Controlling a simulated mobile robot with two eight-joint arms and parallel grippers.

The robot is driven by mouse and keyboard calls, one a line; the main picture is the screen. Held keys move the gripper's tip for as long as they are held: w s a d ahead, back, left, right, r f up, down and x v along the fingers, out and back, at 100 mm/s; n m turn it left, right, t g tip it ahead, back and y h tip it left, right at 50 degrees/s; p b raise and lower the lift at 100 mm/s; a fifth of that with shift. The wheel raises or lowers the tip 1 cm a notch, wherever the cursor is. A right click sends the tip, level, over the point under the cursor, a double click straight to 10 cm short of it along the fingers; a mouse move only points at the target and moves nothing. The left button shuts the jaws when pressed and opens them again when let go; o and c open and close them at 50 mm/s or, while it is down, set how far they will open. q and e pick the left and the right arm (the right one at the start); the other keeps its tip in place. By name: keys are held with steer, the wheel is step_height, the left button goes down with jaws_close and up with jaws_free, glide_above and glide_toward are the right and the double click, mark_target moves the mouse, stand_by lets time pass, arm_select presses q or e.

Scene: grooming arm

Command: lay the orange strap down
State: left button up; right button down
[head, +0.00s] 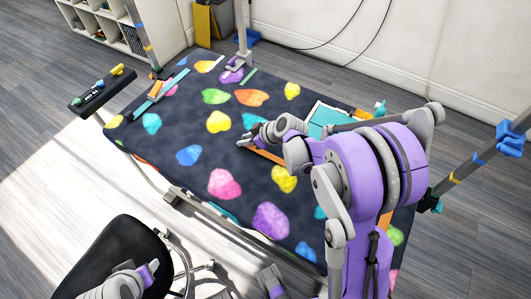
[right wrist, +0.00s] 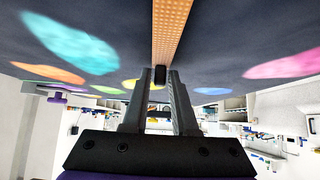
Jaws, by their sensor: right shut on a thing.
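The orange strap (head: 266,156) shows as a narrow band by my right gripper, over the dark table with coloured heart-like shapes. My arm hides much of it in the head view. In the right wrist view the strap (right wrist: 170,32) is perforated and runs away from the fingertips across the dark surface. My right gripper (head: 249,141) is low over the table's middle, its fingers (right wrist: 160,76) shut on a dark piece at the strap's end. I cannot tell whether the strap touches the table. My left gripper (head: 150,269) is apart, low at the left; its fingers are unclear.
The patterned table top (head: 207,150) is mostly clear at its middle and left. A teal tray (head: 325,118) sits at the far right, partly behind my arm. A teal and orange item (head: 158,92) lies at the left. A black stool (head: 108,255) stands in front.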

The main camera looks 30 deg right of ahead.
steer(key=shift+r+p, duration=1.75)
steer(key=shift+r, duration=0.85)
steer(key=shift+a, duration=0.1)
